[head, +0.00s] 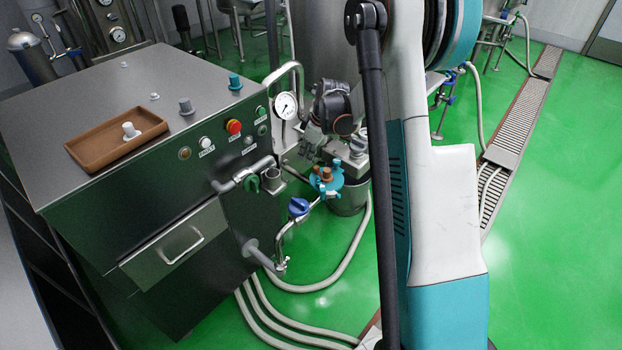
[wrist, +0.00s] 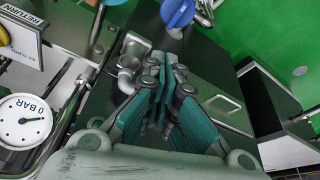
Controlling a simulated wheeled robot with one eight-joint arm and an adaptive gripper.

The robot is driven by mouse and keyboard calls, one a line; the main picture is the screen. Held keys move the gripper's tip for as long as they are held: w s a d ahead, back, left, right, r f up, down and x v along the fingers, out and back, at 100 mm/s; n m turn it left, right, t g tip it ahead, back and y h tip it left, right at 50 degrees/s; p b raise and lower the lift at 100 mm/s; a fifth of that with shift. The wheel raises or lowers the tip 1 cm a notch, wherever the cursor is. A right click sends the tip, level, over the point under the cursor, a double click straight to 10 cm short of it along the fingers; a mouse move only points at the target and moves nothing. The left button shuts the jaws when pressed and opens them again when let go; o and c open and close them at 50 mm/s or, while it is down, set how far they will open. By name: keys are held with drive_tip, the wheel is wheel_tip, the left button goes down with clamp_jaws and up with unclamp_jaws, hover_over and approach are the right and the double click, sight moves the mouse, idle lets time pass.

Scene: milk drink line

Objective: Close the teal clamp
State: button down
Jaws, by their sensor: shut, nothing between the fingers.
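The teal clamp (head: 326,181) shows in the head view at the pipework right of the steel cabinet, with brown parts at its middle. It sits just right of and above the blue valve handle (head: 298,207). I cannot tell how far its halves stand apart. My gripper (wrist: 164,72) shows in the wrist view with its dark teal fingers together and nothing between them. Its tips point toward the cabinet front, near a pipe elbow (wrist: 130,72). I cannot make out the clamp in the wrist view, and the distance between it and my fingers is unclear.
The steel cabinet (head: 95,85) carries a brown tray (head: 118,140) and a drawer (head: 175,245). A pressure gauge (head: 286,105) stands right of its buttons. Hoses (head: 325,285) lie on the green floor. My arm covers much of the head view's right middle; the floor farther right is mostly clear.

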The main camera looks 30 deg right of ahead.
sight(325, 191)
drive_tip(key=s+d+f+b+x, duration=0.1)
drive_tip(key=d+b+x, duration=0.2)
drive_tip(key=x, duration=1.3)
drive_tip(key=s+d, duration=0.1)
drive_tip(key=s+d+r, duration=0.1)
drive_tip(key=shift+s+d+n+y, duration=0.3)
drive_tip(key=shift+s+d+n, duration=0.05)
drive_tip(key=shift+n, duration=0.05)
drive_tip(key=shift+s+d, duration=0.1)
drive_tip(key=shift+d, duration=0.1)
